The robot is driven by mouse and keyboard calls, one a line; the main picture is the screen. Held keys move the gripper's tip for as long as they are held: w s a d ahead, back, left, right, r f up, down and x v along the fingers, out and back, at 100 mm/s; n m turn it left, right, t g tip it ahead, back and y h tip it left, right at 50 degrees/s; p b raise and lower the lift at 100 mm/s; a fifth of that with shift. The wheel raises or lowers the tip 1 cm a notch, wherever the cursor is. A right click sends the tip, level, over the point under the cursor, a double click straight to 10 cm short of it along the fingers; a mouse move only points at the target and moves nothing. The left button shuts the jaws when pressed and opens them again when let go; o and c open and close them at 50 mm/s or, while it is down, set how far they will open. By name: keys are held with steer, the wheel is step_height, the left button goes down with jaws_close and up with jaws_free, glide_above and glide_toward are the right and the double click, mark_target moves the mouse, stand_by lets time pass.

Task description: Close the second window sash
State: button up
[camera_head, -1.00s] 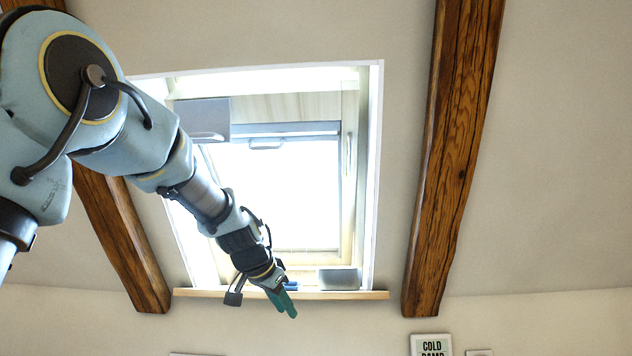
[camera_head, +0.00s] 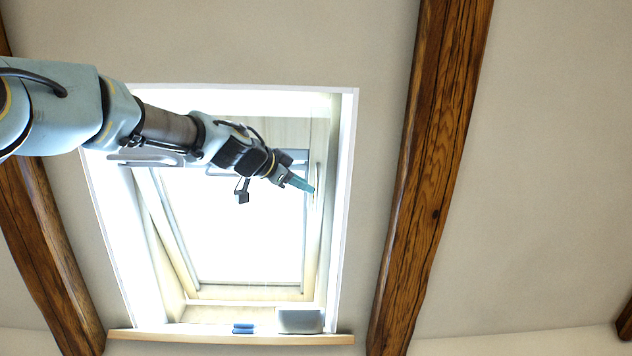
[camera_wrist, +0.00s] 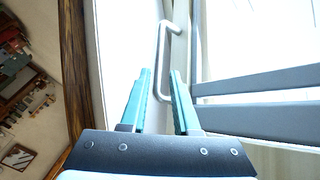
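The skylight window sash (camera_head: 185,262) is a pale frame around a bright, washed-out pane, set in a deep white recess. A thin vertical metal handle (camera_head: 316,186) is on the right side of the window. My gripper (camera_head: 303,187) is beside this handle, near its upper part. In the wrist view, my gripper (camera_wrist: 160,76) has two teal fingers spread apart, with the bent metal handle (camera_wrist: 160,62) showing in the gap between and beyond their tips. I cannot tell whether they touch. My arm hides part of the window's top. Which sash is the second is not clear.
A wooden sill (camera_head: 230,338) runs below the window, with a grey box (camera_head: 300,320) and small blue items (camera_head: 243,328) on it. Dark wooden beams stand left and right (camera_head: 430,170) of the recess. A grey bar (camera_wrist: 265,120) crosses the wrist view's right side.

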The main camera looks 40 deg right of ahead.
mark_target(318, 191)
steer(key=shift+p+x, duration=2.65)
steer(key=shift+x, duration=0.6)
steer(key=shift+s, duration=0.1)
jaws_close()
